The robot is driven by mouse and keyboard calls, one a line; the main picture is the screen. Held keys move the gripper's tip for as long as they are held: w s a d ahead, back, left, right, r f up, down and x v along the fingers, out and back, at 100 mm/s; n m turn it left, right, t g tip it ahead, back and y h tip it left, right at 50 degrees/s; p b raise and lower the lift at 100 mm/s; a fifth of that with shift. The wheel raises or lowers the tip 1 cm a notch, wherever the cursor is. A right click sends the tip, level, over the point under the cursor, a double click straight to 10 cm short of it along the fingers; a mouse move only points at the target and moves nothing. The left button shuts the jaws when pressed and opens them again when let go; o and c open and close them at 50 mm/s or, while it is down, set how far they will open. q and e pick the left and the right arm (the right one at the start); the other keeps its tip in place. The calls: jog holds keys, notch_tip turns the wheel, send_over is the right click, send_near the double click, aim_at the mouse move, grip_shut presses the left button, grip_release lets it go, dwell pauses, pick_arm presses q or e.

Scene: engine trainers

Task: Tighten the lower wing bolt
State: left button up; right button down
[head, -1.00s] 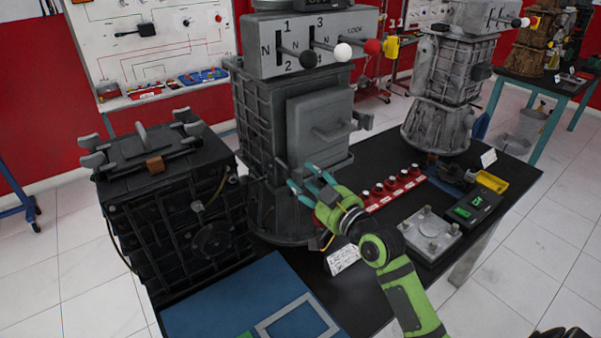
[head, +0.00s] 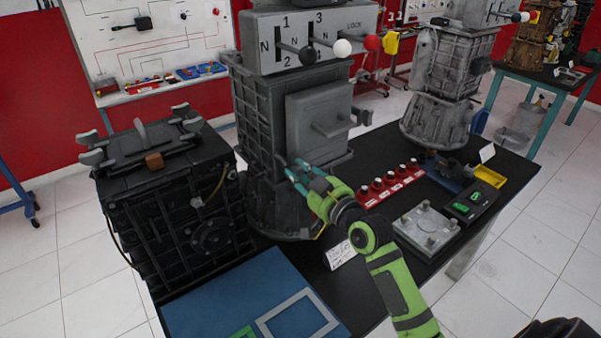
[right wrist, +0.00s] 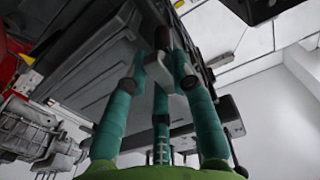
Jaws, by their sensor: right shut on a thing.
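The middle grey gearbox trainer (head: 255,125) stands on the black table, with a square cover (head: 318,115) on its front. My right gripper (head: 293,168) is at the lower left of this cover, its teal fingers against the housing. In the right wrist view its fingers (right wrist: 163,75) close around a small grey wing bolt (right wrist: 158,72), apparently the lower one. The fingers hide most of that bolt in the head view. Another wing bolt (head: 361,117) sticks out at the cover's right side. My left gripper is not in view.
A dark gearbox (head: 175,200) with grey wing nuts on top stands close on the left. Red-based knobs (head: 390,183), a white card (head: 341,255) and a metal plate (head: 426,229) lie to the right. A blue mat (head: 215,295) lies in front.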

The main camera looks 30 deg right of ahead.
jog(key=m+p, duration=0.2)
jog(key=m, duration=0.2)
jog(key=m+p, duration=0.2)
jog(key=m, duration=0.2)
jog(key=shift+m, duration=0.4)
jog(key=m+p, duration=0.2)
jog(key=m, duration=0.2)
jog(key=shift+f, duration=0.1)
jog(key=shift+a+f+m+p, duration=0.15)
jog(key=shift+m+p, duration=0.55)
jog(key=shift+m, duration=1.8)
jog(key=c, duration=1)
grip_release()
jog(key=shift+c, duration=0.2)
jog(key=shift+s, duration=0.15)
jog(key=s+d, duration=0.1)
jog(key=s, duration=1)
jog(key=shift+s+d, duration=0.35)
